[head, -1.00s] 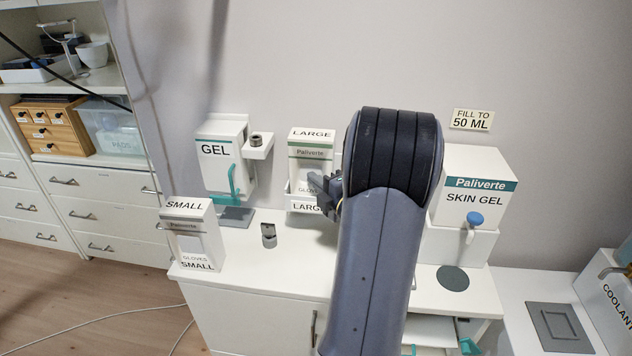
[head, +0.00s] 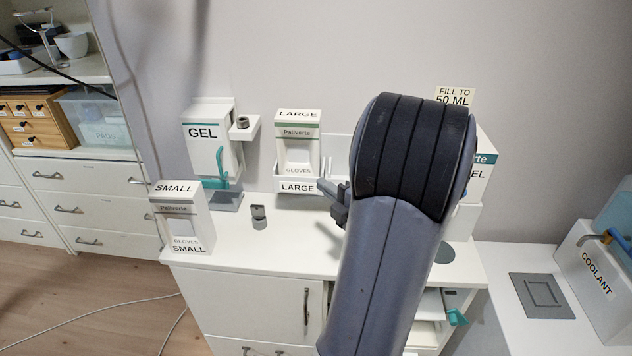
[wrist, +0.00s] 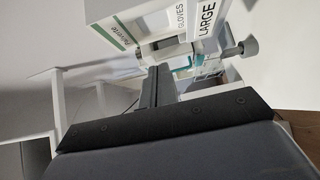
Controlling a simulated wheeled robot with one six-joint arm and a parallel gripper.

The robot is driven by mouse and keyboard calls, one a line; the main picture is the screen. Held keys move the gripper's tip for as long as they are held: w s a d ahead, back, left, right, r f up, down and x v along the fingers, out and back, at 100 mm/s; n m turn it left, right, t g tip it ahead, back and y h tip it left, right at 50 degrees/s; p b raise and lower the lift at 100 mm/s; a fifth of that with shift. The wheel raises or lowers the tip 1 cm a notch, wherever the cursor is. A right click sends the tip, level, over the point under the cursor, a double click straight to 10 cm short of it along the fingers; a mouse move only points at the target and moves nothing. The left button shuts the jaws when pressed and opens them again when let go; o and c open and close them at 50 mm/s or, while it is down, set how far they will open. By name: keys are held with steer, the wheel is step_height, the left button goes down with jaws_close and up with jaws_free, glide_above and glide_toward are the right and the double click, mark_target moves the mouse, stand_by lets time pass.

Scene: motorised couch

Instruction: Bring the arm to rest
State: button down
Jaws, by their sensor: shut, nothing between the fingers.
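My arm rises in front of the cabinet in the head view, its dark ribbed joint at the top. My gripper (head: 334,200) shows at the left of this joint, above the cabinet top and just in front of the large glove holder. Its fingers are shut and hold nothing; the arm hides part of it. In the wrist view the dark gripper (wrist: 155,90) points at the white LARGE glove box (wrist: 165,20), with a gap I cannot judge.
The cabinet top (head: 290,250) carries the SMALL glove box (head: 182,218) and a small metal fitting (head: 259,216). The GEL dispenser (head: 208,140) and LARGE glove box (head: 297,145) stand behind. The skin gel box (head: 486,165) is partly hidden. A coolant unit (head: 597,275) stands right.

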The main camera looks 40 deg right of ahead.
steer(key=shift+s, duration=0.45)
